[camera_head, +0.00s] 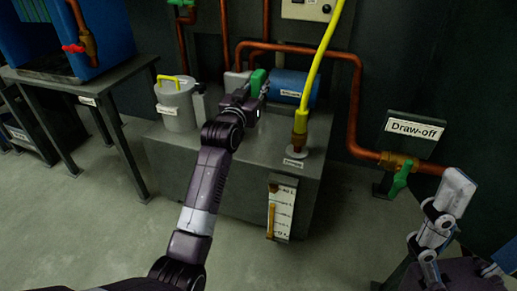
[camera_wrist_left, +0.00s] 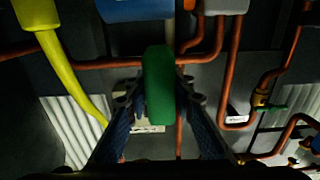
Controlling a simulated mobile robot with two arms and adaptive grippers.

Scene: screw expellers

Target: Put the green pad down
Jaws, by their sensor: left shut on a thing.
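The green pad (camera_head: 257,83) is held at the end of my left arm, above the grey machine bench (camera_head: 236,165) and close to the blue cylinder (camera_head: 291,88). My left gripper (camera_head: 260,93) is shut on it. In the left wrist view the green pad (camera_wrist_left: 159,85) stands lengthwise between the two fingertips of my left gripper (camera_wrist_left: 160,100). I cannot see a gap under the pad clearly. A pale block shows at my right gripper (camera_head: 438,222), at the lower right; whether its fingers are open or shut is unclear.
A grey canister (camera_head: 176,106) with a yellow handle stands left of my left gripper. A yellow hose (camera_head: 318,65) rises from the bench on the right. Copper pipes (camera_head: 356,110) run behind, towards a green-handled valve (camera_head: 400,180). A table with a blue box (camera_head: 108,35) stands left.

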